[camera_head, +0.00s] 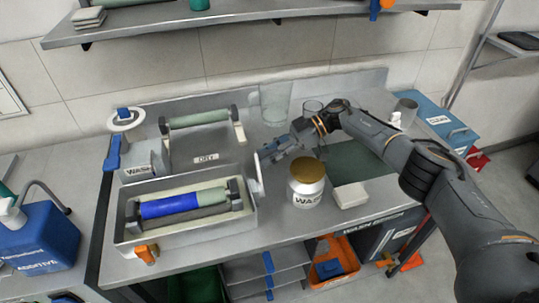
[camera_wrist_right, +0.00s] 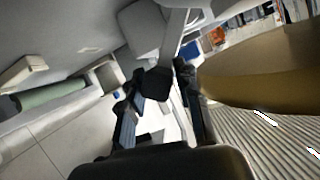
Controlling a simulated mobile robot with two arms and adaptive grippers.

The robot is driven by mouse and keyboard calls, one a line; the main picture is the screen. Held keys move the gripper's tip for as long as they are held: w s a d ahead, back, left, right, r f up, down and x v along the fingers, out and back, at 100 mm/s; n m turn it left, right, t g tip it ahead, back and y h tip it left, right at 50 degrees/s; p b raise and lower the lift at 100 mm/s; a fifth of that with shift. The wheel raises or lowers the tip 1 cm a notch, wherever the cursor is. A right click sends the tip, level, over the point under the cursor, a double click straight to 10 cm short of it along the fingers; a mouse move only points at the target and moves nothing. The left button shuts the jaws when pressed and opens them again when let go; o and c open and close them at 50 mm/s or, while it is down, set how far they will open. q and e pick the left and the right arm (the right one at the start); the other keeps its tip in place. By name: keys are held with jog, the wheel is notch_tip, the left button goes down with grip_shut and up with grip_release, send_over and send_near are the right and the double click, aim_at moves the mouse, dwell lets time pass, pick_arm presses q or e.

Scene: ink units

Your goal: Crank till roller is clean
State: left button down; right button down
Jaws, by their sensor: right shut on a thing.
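The roller (camera_head: 170,207) lies in a grey metal tray (camera_head: 125,238) at the front left of the bench. Its left part is covered in blue ink and its right end shows bare pale green. A pale crank (camera_head: 258,182) stands at the tray's right end. My right gripper (camera_head: 266,157) reaches in from the right at the top of the crank. In the right wrist view its fingers (camera_wrist_right: 157,98) are closed around a dark knob (camera_wrist_right: 155,84), apparently the crank's handle, partly hidden by the fingers. My left gripper is not in view.
A jar with a brown lid (camera_head: 306,187) stands close to the right gripper, and a white block (camera_head: 350,195) lies beside it. A second green roller (camera_head: 199,119) sits on a stand behind the tray. A clear beaker (camera_head: 275,103) stands behind the gripper. A shelf (camera_head: 250,14) hangs above.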

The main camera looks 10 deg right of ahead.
jog(key=shift+w+d, duration=0.1)
jog(key=c, duration=1.1)
grip_release()
jog(key=shift+w+f, duration=0.1)
jog(key=shift+w, duration=0.05)
jog(key=v, duration=0.7)
jog(key=shift+d, duration=0.15)
